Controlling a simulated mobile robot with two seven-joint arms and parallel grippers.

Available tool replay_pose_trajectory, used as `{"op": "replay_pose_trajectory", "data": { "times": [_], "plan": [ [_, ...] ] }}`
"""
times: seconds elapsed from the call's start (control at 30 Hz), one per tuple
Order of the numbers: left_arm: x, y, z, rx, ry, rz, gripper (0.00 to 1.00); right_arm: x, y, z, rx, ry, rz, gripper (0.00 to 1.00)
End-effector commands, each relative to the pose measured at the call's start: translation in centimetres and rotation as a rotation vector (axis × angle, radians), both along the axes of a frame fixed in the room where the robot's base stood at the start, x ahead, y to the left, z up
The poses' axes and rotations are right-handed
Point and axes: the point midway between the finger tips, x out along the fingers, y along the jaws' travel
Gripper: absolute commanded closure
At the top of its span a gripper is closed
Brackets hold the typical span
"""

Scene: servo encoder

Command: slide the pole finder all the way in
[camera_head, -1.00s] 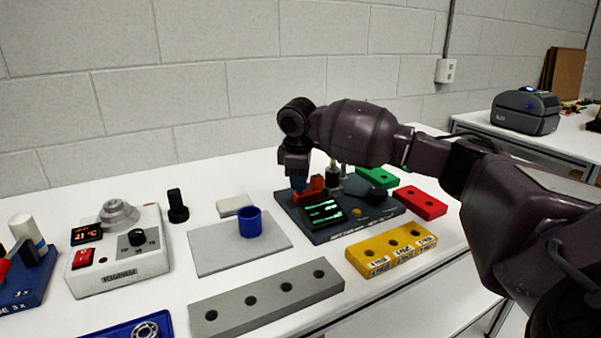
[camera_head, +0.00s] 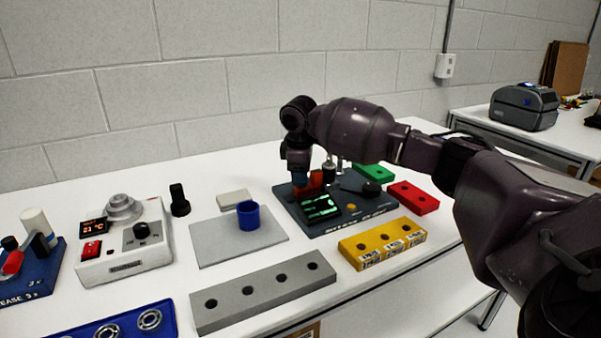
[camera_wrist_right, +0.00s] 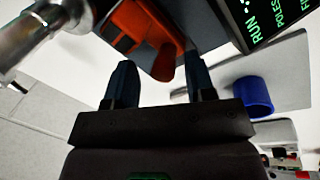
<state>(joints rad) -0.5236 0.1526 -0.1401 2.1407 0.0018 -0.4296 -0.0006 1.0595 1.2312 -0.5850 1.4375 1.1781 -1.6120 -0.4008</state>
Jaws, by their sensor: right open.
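The pole finder, which I take to be the orange-red sliding part (camera_head: 316,180), sits on the dark fixture (camera_head: 352,226) near its back left. In the right wrist view it is an orange block (camera_wrist_right: 140,25) with a rounded orange knob (camera_wrist_right: 164,62). My right gripper (camera_head: 299,180) is over the fixture's left end beside this part. In the right wrist view its two dark fingers (camera_wrist_right: 160,80) are apart, with the knob between and just beyond their tips. I cannot tell whether either finger touches it. My left gripper is not in view.
The fixture carries a lit green display (camera_head: 321,207) and a metal post (camera_head: 329,172). A blue cup (camera_head: 248,215) stands on a grey plate (camera_head: 215,243) to the left. Yellow (camera_head: 383,244), red (camera_head: 413,198) and grey (camera_head: 265,290) holed blocks lie around it.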

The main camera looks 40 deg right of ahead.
Motion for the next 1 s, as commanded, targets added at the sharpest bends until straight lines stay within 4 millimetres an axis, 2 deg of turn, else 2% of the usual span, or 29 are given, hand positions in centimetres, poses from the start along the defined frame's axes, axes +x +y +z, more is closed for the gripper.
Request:
{"op": "replay_pose_trajectory", "data": {
  "times": [0.13, 0.23, 0.5, 0.7, 0.83, 1.0],
  "plan": [
    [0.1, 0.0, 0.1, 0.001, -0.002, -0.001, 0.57, -0.1, 0.0, 0.0, 0.000, 0.003, 0.000, 0.50],
    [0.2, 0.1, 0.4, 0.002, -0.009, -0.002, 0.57, -0.1, 0.1, 0.8, 0.001, 0.001, 0.000, 0.50],
    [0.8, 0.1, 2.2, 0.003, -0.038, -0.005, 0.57, -0.7, 0.8, 5.7, 0.000, -0.008, 0.000, 0.50],
    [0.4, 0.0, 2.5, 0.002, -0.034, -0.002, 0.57, -1.2, 1.3, 8.8, 0.000, -0.005, 0.001, 0.50],
    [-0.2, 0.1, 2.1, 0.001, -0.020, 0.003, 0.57, -1.3, 1.5, 10.0, 0.001, -0.004, 0.001, 0.50],
    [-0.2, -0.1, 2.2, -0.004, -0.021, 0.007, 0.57, -1.4, 1.6, 10.6, 0.000, 0.000, 0.000, 0.50]
  ]
}}
